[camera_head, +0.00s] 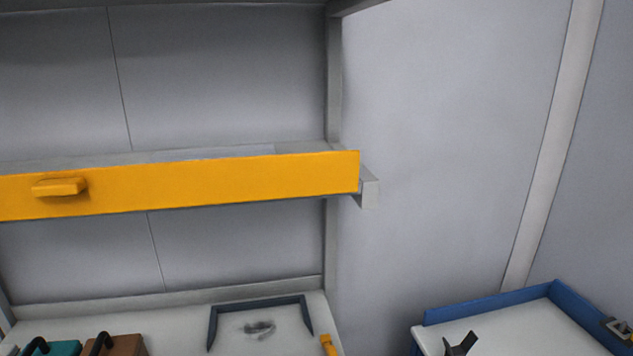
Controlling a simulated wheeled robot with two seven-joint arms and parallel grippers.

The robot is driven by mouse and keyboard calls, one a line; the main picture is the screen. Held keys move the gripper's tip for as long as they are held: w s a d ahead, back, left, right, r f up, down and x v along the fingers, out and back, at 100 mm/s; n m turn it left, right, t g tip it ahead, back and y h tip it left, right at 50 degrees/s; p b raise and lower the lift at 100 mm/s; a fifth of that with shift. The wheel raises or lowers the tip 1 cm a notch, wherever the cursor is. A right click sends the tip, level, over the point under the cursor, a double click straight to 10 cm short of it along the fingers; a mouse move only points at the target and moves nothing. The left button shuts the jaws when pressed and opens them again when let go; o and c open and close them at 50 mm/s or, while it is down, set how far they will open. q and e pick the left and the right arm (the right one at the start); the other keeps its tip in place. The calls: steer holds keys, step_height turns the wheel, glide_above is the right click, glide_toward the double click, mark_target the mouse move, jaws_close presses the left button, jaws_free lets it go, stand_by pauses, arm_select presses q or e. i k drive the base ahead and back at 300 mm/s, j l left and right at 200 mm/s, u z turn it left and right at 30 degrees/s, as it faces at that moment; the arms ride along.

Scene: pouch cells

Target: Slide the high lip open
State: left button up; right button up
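The high lip (230,183) is a long orange-yellow bar across the front of the upper shelf. It runs from the left picture edge to just past the right post. A small orange handle block (60,187) stands out from its left part. A pale bracket (369,188) shows at the lip's right end. The lip's left end is outside the picture. I see nothing touching the lip or its handle. Neither of my grippers can be made out.
On the lower shelf (190,309) are a teal case (62,348), a brown case (124,345), a dark frame (260,303) and a small yellow piece (327,344). A blue-walled table (490,302) is at the lower right, with a dark forked shape (461,344). Space before the lip looks clear.

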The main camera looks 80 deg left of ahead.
mark_target(185, 183)
steer(key=u, duration=3.7)
